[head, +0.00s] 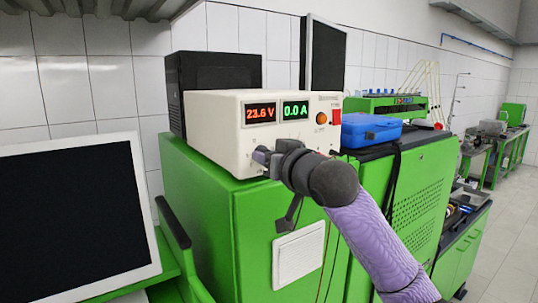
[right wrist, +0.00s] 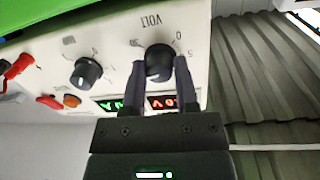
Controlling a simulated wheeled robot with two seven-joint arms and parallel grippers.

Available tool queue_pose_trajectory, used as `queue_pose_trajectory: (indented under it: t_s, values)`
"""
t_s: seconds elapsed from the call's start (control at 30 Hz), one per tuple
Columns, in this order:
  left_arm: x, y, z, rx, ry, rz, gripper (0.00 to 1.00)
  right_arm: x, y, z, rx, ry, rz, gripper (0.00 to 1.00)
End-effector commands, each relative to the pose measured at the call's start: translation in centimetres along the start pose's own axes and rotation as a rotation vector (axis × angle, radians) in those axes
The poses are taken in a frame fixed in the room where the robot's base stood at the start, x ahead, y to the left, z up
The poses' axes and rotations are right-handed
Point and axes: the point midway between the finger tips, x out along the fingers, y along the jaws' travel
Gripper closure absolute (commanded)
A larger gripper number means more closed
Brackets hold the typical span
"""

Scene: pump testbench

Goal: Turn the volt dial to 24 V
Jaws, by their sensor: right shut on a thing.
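The cream power supply (head: 222,120) sits on the green cabinet. Its red display (head: 260,113) reads 23.6 V and its green display (head: 295,110) reads 0.0 A. In the right wrist view the black volt dial (right wrist: 159,58) sits under the VOLT label, with my right gripper's (right wrist: 160,70) two fingers on either side of it. My right gripper is shut on the dial. In the head view this gripper (head: 262,157) is at the lower front of the supply and hides the dial. My left gripper is in neither view.
A second black knob (right wrist: 86,72) is beside the volt dial, with red plugs (right wrist: 20,65) further left. A blue case (head: 370,130) lies right of the supply. A dark box (head: 212,72) stands behind it. A monitor (head: 75,215) stands at the left.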

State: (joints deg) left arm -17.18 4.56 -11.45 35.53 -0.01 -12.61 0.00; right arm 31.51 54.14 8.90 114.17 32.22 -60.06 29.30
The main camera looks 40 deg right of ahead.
Motion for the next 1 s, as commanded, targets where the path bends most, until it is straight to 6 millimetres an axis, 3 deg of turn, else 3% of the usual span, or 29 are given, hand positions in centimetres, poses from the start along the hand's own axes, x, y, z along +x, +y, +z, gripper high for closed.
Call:
queue_pose_trajectory:
  t_s: [0.7, 0.73, 0.87, 1.0]
  values:
    - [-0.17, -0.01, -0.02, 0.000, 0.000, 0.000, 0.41, 0.07, -0.02, 0.27, 0.061, -0.013, -0.002, 1.00]
    - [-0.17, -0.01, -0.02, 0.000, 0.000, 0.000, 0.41, 0.07, -0.02, 0.27, 0.061, -0.013, -0.002, 0.56]
    - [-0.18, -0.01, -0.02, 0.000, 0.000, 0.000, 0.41, 0.05, -0.02, 0.20, 0.061, -0.010, -0.002, 0.29]
    - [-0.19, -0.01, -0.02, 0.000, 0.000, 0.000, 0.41, 0.03, -0.02, 0.13, 0.061, -0.008, -0.002, 0.27]
